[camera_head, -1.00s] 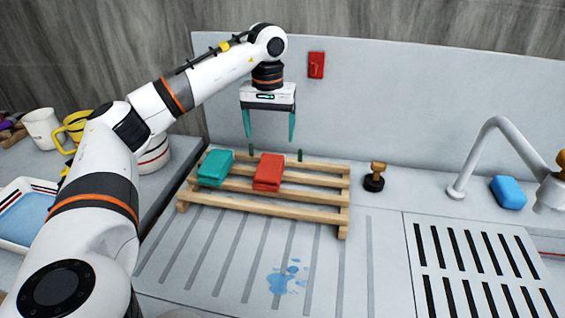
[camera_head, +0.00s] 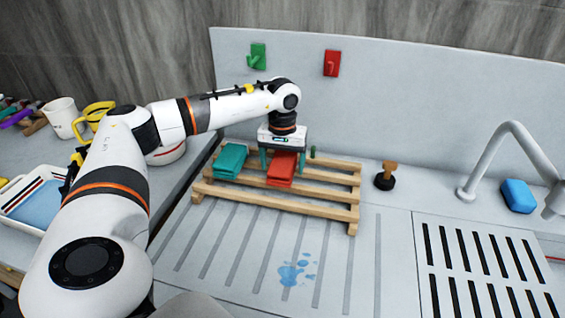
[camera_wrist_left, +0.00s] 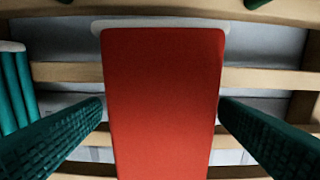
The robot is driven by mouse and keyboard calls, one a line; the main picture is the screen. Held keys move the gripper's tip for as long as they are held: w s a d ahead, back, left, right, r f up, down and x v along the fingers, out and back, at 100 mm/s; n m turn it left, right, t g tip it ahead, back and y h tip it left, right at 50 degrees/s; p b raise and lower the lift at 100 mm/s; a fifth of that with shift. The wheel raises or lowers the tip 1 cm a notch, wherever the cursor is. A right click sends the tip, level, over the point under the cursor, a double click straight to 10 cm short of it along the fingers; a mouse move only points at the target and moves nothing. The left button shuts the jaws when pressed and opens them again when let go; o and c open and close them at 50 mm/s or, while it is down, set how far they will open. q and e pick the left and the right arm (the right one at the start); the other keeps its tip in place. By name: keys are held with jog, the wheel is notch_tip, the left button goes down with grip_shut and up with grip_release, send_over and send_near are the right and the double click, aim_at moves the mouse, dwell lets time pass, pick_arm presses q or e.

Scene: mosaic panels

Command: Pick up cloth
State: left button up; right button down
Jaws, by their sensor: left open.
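A red folded cloth (camera_head: 282,168) lies on the wooden slatted rack (camera_head: 331,211). A teal folded cloth (camera_head: 231,161) lies to its left on the same rack. My left gripper (camera_head: 283,163) is lowered over the red cloth, with one finger on each side of it. In the left wrist view the red cloth (camera_wrist_left: 162,95) fills the middle, between the two open green fingers (camera_wrist_left: 160,112). My right gripper is not in view.
A blue water spill (camera_head: 292,273) lies on the grooved counter in front of the rack. A brush with a wooden handle (camera_head: 386,176), a faucet (camera_head: 497,160) and a blue sponge (camera_head: 518,196) are to the right. Red (camera_head: 332,63) and green (camera_head: 258,56) hooks are on the back panel.

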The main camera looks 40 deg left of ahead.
aim_at(282, 161)
pick_arm(q)
jog(key=c, duration=1)
jog(key=shift+r, duration=0.1)
jog(key=shift+c, duration=0.2)
notch_tip(282, 161, up, 10)
jog(key=shift+f+b, duration=0.1)
jog(key=shift+b, duration=0.55)
